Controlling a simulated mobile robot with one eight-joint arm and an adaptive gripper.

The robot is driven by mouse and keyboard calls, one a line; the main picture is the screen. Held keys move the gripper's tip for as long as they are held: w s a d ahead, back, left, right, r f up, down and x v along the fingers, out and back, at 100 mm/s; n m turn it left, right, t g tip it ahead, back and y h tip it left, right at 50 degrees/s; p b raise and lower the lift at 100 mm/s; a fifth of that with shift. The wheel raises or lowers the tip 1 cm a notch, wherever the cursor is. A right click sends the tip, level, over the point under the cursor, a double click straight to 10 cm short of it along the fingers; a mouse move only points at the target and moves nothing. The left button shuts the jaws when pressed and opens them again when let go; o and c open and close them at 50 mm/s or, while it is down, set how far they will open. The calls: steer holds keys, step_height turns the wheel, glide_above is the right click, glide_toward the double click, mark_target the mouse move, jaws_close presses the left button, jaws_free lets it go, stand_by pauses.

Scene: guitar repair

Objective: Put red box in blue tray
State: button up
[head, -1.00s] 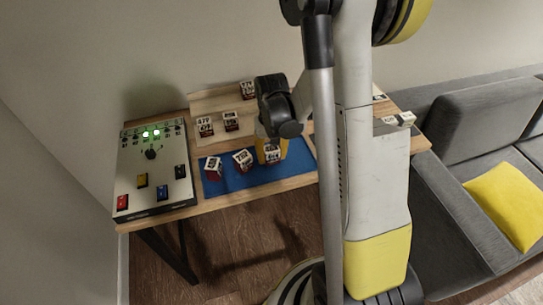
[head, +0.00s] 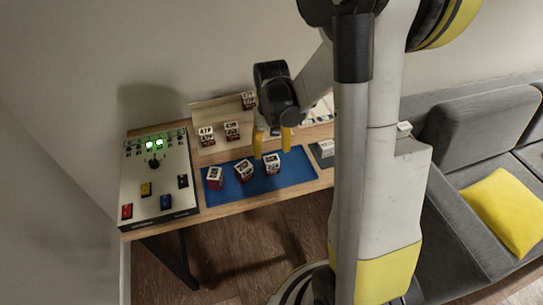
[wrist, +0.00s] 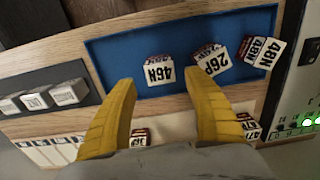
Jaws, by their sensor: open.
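The blue tray (head: 300,182) lies on the wooden table. Three small white-labelled boxes with dark red sides are in it: a left box (head: 215,178), a middle box (head: 244,169) and a right box (head: 272,164). In the wrist view they show as 46N (wrist: 158,70), 26P (wrist: 210,60) and 48N (wrist: 258,50). My gripper (head: 272,152) is above the tray's back edge near the right box. Its yellow fingers (wrist: 161,82) are spread and empty, apart from the 46N box. I cannot tell which box is the task's red box.
More labelled boxes stand on a wooden board behind the tray, including one (head: 206,136) and another (head: 232,131). A control panel (head: 157,180) with lit green lamps is at the left. A grey tray with white blocks (wrist: 40,98) lies beside the blue one. A grey sofa stands right.

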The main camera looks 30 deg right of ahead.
mark_target(271, 160)
step_height(271, 160, up, 4)
steer(key=shift+r+p, duration=0.1)
steer(key=shift+p, duration=0.45)
steer(key=shift+a+r, duration=0.15)
steer(key=shift+r, duration=0.15)
steer(key=s+a+r+n+t, duration=0.3)
steer(key=s+a+r+t, duration=0.4)
steer(key=s+a+r, duration=0.4)
step_height(271, 160, up, 2)
steer(key=shift+a+r, duration=0.15)
steer(key=shift+a, duration=0.95)
